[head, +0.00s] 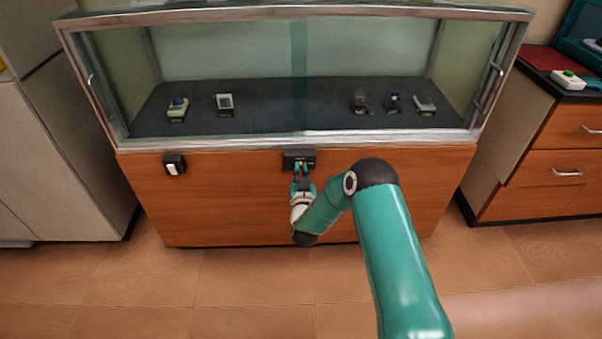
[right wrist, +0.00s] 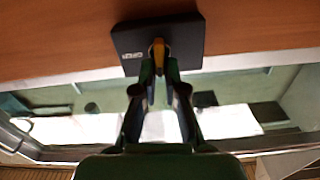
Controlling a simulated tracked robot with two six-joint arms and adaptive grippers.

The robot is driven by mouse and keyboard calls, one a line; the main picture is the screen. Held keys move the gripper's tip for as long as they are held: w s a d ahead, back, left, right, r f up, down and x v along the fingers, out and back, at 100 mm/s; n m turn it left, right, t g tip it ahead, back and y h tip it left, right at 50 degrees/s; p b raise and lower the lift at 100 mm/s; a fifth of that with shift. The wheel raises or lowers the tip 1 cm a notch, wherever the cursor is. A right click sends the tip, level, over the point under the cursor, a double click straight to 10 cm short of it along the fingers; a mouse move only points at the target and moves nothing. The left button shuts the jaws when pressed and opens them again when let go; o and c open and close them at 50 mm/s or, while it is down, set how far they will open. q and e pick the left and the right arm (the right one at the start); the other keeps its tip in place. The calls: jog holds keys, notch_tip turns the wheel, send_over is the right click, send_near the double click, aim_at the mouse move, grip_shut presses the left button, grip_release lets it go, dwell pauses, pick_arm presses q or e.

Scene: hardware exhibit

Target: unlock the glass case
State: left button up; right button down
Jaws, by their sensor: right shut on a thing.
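The glass case (head: 300,136) stands on a wood-fronted base, with several small devices on its dark floor. A black lock box (head: 296,154) is on the wood front just below the glass, near the middle. My left gripper is not in view.
A small black and white switch box (head: 174,164) is on the wood front to the left. Metal handles (head: 488,85) are at the case's ends. Cabinets flank the case, with a wooden drawer unit (head: 560,170) at right. Tiled floor (head: 150,290) lies clear in front.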

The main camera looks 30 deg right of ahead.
jog(key=shift+s+d+f+m+b, duration=0.1)
jog(key=shift+d+f+m+b, duration=0.15)
jog(key=shift+m+b, duration=3.05)
jog(key=shift+s+d+f+m+b, duration=0.25)
jog(key=shift+m+b, duration=2.1)
jog(key=shift+b, duration=1.8)
jog(key=shift+d+f+m+b, duration=0.15)
jog(key=shift+f+m+b, duration=0.2)
jog(key=shift+m+b, duration=2.95)
jog(key=shift+n+b, duration=0.35)
jog(key=shift+b, duration=0.1)
jog(key=c, duration=1.3)
grip_release()
jog(key=shift+o, duration=0.3)
jog(key=shift+r, duration=0.1)
jog(key=shift+a, duration=0.1)
jog(key=v, duration=1.2)
